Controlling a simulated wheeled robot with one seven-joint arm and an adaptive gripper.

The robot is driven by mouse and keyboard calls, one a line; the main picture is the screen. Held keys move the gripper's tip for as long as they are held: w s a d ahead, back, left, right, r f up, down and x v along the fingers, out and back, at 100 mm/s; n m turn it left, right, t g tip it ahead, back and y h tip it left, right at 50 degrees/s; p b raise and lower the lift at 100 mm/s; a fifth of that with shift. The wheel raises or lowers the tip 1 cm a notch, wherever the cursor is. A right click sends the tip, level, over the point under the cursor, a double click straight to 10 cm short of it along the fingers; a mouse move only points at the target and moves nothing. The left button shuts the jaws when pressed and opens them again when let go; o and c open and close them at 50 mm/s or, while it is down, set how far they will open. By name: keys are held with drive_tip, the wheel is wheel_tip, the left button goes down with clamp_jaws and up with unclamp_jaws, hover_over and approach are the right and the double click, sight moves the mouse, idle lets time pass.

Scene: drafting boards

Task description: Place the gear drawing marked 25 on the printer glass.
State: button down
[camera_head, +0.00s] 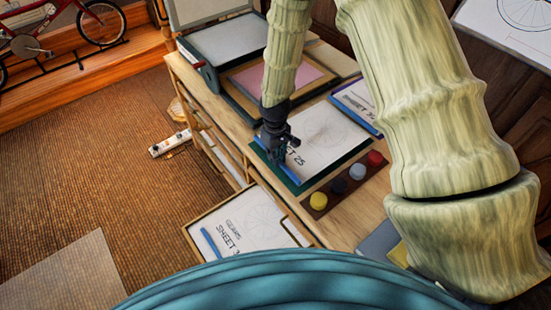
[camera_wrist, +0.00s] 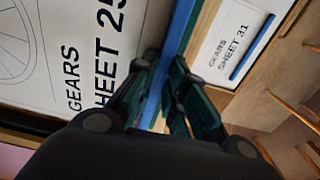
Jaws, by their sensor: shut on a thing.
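The gear drawing marked 25 (camera_head: 325,135) is a white sheet with a faint gear circle and a blue strip along its near left edge. It lies on or just above a dark green mat (camera_head: 291,186) on the wooden bench; I cannot tell which. My gripper (camera_head: 277,155) is shut on the blue strip, which runs between the fingers in the wrist view (camera_wrist: 168,85). The lettering of sheet 25 (camera_wrist: 100,65) shows left of the fingers there. A pink panel in a brown frame (camera_head: 281,77) lies behind; I cannot tell whether it is the printer glass.
A grey-topped device (camera_head: 222,40) stands at the back left of the bench. Another sheet with a blue edge (camera_head: 357,103) lies right of the drawing. Yellow, dark, grey and red round pots (camera_head: 318,201) stand in front. Sheet 31 (camera_wrist: 228,45) lies lower, in a wooden tray or drawer.

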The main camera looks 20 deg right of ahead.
drive_tip(key=shift+f+p, duration=0.45)
drive_tip(key=shift+f, duration=0.95)
drive_tip(key=c, duration=1.5)
unclamp_jaws()
drive_tip(key=shift+o, duration=0.2)
drive_tip(key=shift+r, duration=0.1)
